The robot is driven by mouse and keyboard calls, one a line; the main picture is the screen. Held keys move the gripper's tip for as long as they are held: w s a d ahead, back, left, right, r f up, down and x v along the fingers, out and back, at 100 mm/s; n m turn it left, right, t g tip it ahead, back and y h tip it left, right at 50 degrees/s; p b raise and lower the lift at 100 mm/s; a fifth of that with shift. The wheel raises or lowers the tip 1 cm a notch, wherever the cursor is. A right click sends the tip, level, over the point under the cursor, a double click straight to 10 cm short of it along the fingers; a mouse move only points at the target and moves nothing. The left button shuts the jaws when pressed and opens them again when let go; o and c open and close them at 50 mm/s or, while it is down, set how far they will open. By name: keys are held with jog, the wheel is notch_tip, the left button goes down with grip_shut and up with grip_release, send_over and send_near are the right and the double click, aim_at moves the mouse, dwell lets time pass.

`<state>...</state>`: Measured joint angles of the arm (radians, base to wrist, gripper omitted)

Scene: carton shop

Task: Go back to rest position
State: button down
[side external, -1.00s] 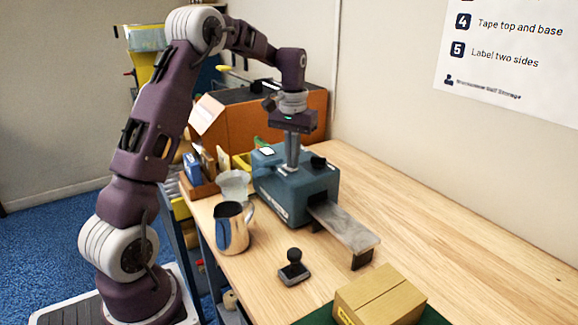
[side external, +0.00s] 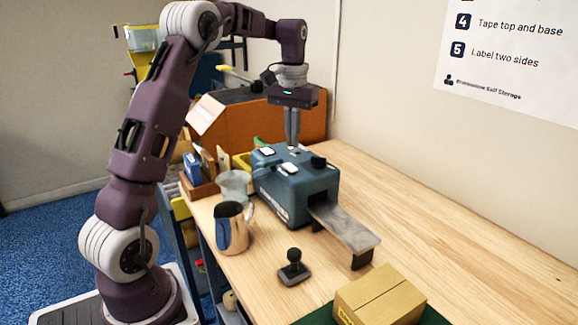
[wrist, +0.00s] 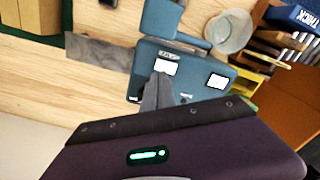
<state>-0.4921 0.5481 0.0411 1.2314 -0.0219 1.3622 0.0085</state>
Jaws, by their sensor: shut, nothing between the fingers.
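My gripper (side external: 292,146) is shut and empty, pointing straight down. Its fingertips are just above the top of a blue-grey machine (side external: 308,199) with a flat grey outfeed plate (side external: 345,228). A small gap seems to show between the fingertips and the machine top.
A steel pitcher (side external: 233,230), a clear tub (side external: 234,185) and a black-knobbed stamp (side external: 294,266) stand near the front edge. A cardboard carton (side external: 380,298) lies on a green mat at the front. An orange-brown box (side external: 290,118) stands behind the machine. The right-hand tabletop is clear.

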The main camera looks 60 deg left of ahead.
jog(key=shift+r, duration=0.35)
jog(key=s+d+r+m+t, duration=0.1)
jog(key=s+d+r, duration=0.35)
jog(key=d, duration=0.25)
jog(key=s+d+r+m+t, duration=0.2)
jog(key=s+d+r, duration=0.1)
jog(key=s+d, duration=0.25)
jog(key=s+d+f+m+t, duration=0.1)
jog(key=s+d+f, duration=0.1)
jog(key=s+d, duration=0.3)
jog(key=s+d+f+m+t, duration=0.1)
jog(key=s+d, duration=0.4)
jog(key=s, duration=0.6)
notch_tip(320, 180, down, 3)
jog(key=shift+r+m+t, duration=0.2)
jog(key=shift+m+t, duration=0.1)
jog(key=shift+m, duration=0.2)
